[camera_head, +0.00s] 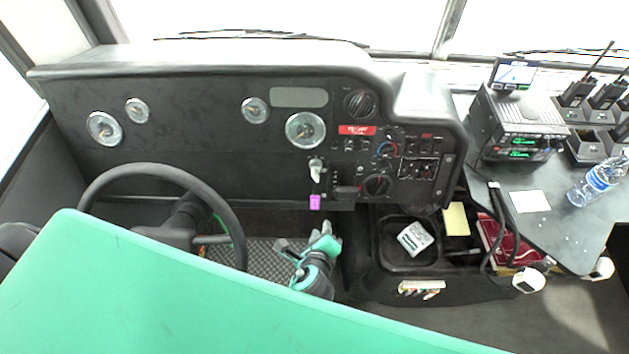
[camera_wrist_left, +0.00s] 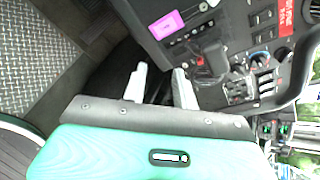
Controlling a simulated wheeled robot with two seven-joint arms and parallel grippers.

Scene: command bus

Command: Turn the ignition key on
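The ignition key (camera_head: 316,165) is a small light-grey piece on the black dashboard, right of the steering wheel. A purple tag (camera_head: 315,202) hangs below it. In the left wrist view the purple tag (camera_wrist_left: 166,24) is near the top, with a pale piece, seemingly the key (camera_wrist_left: 204,6), at the top edge. My left gripper (camera_head: 312,242) is below the tag in the head view, apart from key and tag. In the left wrist view the fingers of my left gripper (camera_wrist_left: 160,76) stand apart with nothing between them. My right gripper is not in view.
The steering wheel (camera_head: 160,168) is left of my gripper. A switch panel with knobs (camera_head: 376,185) lies right of the key. A console tray (camera_head: 392,262) stands lower right. A side table (camera_head: 560,235) holds a radio (camera_head: 518,125) and a bottle (camera_head: 598,180).

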